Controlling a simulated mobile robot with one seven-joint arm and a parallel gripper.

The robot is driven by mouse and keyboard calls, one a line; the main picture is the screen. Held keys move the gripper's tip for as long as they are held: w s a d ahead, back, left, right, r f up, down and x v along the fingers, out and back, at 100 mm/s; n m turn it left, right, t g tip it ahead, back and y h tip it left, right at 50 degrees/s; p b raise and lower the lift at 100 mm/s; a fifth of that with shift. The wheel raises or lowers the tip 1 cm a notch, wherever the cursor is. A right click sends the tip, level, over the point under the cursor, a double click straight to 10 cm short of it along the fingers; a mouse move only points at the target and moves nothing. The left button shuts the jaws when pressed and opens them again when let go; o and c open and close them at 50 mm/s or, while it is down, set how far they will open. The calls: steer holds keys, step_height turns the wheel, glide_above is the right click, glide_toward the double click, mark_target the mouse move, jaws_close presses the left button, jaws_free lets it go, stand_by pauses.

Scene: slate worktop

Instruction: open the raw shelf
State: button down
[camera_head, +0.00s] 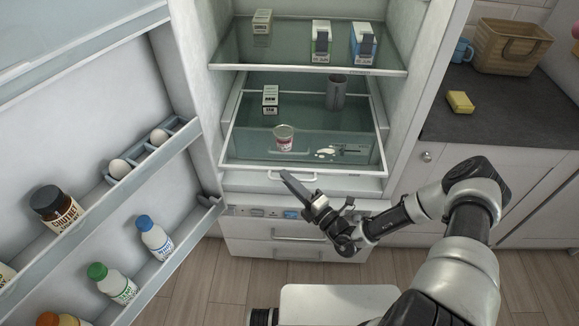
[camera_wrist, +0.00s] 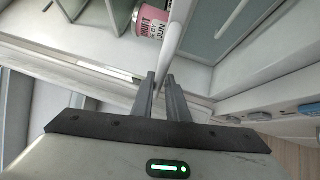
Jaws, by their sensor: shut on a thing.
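The raw shelf (camera_head: 229,150) is the lower clear compartment inside the fridge, with a pale front edge and a white bar handle (camera_head: 305,178) low on its front. My gripper (camera_head: 287,176) is at the left part of this handle. In the wrist view, the white handle (camera_wrist: 174,42) runs down to the fingertips of my gripper (camera_wrist: 161,80), which are shut on it. A pink-labelled tub (camera_head: 284,138) and a dark grey cup (camera_head: 335,93) stand on the shelf. How far the shelf is pulled out is hard to tell.
The fridge door (camera_head: 150,80) stands open at left with bottles and eggs in its racks. Cartons stand on the upper glass shelf (camera_head: 300,60). Drawers (camera_head: 275,246) lie below. A dark worktop (camera_head: 480,110) at right holds a basket and a yellow sponge.

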steer(key=shift+s+r, duration=0.4)
steer(key=shift+s, duration=0.05)
steer(key=c, duration=1.8)
jaws_free()
steer(key=shift+c, duration=0.2)
steer(key=shift+f, duration=0.1)
steer(key=shift+s, duration=0.1)
steer(key=v, duration=1.7)
steer(key=shift+f+b, duration=0.25)
steer(key=shift+b, duration=0.1)
steer(key=shift+s, duration=0.1)
